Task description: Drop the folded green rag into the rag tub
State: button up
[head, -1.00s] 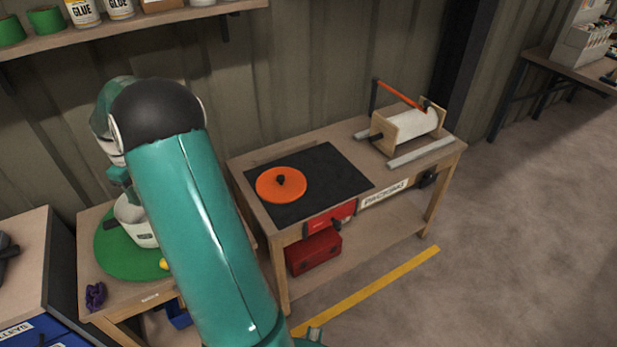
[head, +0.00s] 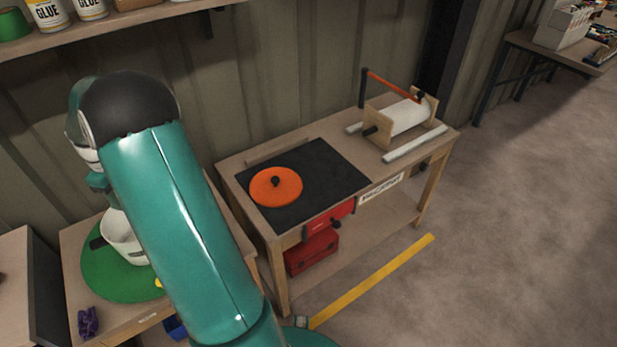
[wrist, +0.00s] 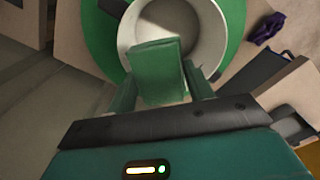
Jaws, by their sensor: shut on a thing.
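The folded green rag (wrist: 158,72) is held between the two fingers of my gripper (wrist: 160,84) in the wrist view. Beyond it is the rag tub (wrist: 213,40), a round pale tub with an open top. The rag overlaps the tub's near rim and part of its opening in this view; I cannot tell its height above the rim. In the head view the tub (head: 118,238) stands on a round green mat (head: 100,278), partly hidden by my arm. The rag and fingertips are hidden there.
A crumpled purple cloth (head: 88,322) lies near the mat on the same table. To the right is a bench (head: 365,203) with an orange disc (head: 276,188) and a paper roll (head: 403,118). A shelf with glue cans (head: 47,12) is above. Floor at right is clear.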

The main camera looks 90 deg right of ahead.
jog(key=f, duration=0.2)
jog(key=shift+w+a+f, duration=0.1)
jog(key=shift+w+f, duration=0.1)
jog(key=shift+f, duration=0.1)
jog(key=shift+s+f, duration=0.15)
jog(key=shift+f, duration=0.8)
jog(key=o, duration=1)
jog(key=shift+r, duration=0.1)
notch_tip(320, 180, up, 14)
jog(key=shift+f, duration=0.15)
